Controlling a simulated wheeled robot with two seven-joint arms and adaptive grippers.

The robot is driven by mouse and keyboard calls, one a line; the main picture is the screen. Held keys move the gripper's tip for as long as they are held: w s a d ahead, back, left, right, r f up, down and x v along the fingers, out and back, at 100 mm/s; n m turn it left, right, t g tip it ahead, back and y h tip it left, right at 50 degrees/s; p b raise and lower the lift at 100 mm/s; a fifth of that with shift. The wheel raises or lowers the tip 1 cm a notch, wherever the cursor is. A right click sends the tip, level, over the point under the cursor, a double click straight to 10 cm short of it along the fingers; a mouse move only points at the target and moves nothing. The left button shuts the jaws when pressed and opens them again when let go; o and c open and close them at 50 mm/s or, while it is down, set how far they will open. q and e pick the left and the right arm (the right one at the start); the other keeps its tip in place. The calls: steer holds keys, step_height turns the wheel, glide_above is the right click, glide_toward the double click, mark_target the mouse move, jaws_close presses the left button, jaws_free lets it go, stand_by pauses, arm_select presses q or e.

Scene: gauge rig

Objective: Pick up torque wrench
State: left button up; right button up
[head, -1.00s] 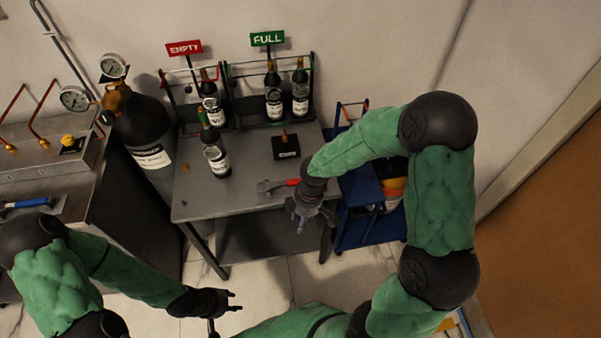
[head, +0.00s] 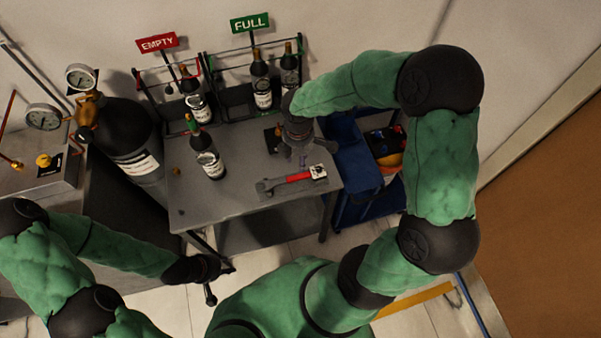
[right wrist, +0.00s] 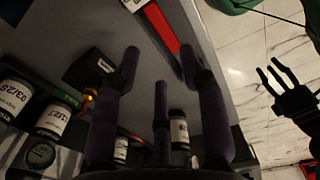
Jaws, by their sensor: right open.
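The torque wrench (head: 292,179) lies on the grey table near its front right edge. It has a grey head at the left, a red middle and a pale block at the right end. Its red part (right wrist: 166,28) also shows at the top of the right wrist view. My right gripper (head: 305,157) is open and empty above the table, just behind the wrench. Its spread fingers (right wrist: 160,62) point towards the wrench and stay apart from it. My left gripper (head: 220,276) is in front of the table, and its spread fingers (right wrist: 280,76) show empty in the right wrist view.
A small bottle (head: 207,160) stands on the table left of the wrench. Racks of bottles stand behind, under EMPTY (head: 157,43) and FULL (head: 250,23) signs. A large black cylinder (head: 125,145) is at the left and a blue cart (head: 358,190) at the right.

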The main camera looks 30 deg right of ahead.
steer(key=b, duration=0.1)
glide_above(300, 174)
steer(key=f, duration=0.4)
steer(key=shift+a, duration=0.2)
step_height(300, 174, down, 5)
steer(key=shift+d+f+b, duration=0.1)
steer(key=shift+b, duration=1.1)
steer(key=shift+c, duration=0.2)
jaws_close()
